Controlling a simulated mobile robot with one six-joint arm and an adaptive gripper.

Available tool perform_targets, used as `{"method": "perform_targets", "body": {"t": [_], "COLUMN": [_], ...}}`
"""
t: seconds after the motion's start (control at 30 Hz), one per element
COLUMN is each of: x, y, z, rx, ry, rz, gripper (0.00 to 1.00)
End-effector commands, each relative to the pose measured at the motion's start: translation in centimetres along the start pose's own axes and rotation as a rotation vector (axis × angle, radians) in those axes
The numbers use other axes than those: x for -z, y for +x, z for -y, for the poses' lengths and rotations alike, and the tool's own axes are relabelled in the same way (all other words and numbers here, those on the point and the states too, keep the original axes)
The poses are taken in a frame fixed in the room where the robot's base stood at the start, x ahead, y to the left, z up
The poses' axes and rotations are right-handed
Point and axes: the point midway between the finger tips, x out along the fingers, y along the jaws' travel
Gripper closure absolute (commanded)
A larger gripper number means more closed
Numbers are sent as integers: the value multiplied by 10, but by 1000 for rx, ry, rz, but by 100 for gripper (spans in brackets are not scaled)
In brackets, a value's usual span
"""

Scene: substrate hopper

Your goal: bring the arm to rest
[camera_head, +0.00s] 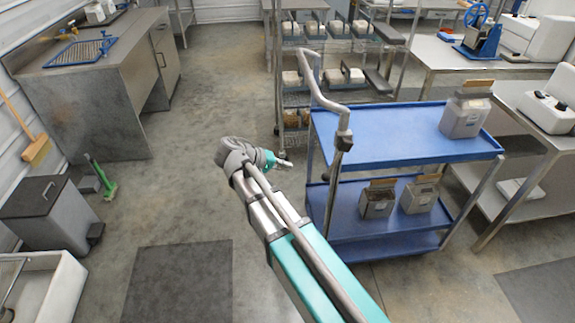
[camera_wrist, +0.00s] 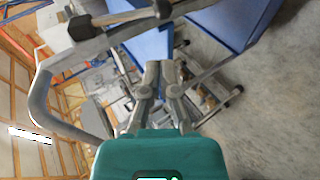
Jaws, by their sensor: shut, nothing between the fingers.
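My gripper (camera_wrist: 160,72) shows in the middle of the wrist view with its two grey fingers together and nothing between them. In the head view, my teal and silver arm reaches up from the bottom, and its end (camera_head: 285,163) hangs over the floor just left of the blue cart (camera_head: 400,125). The fingers are small there and partly hidden by the wrist. The cart's bent grey handle (camera_head: 325,97) rises close to the right of the arm.
A wire rack (camera_head: 290,90) stands behind. A bin (camera_head: 45,210) and a steel counter (camera_head: 95,85) are at left.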

Motion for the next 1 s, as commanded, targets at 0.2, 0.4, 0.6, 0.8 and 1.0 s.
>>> {"method": "perform_targets", "body": {"t": [0.2,0.4,0.6,0.8,1.0], "x": [0,-6,-27,-58,-91], "y": [0,10,40,77,106], "z": [0,-4,-12,-20,-28], "rx": [0,29,131,295,471], "ry": [0,-1,-2,9,39], "rz": [0,18,73,144,201], "gripper": [100,100,100,100,100]}}
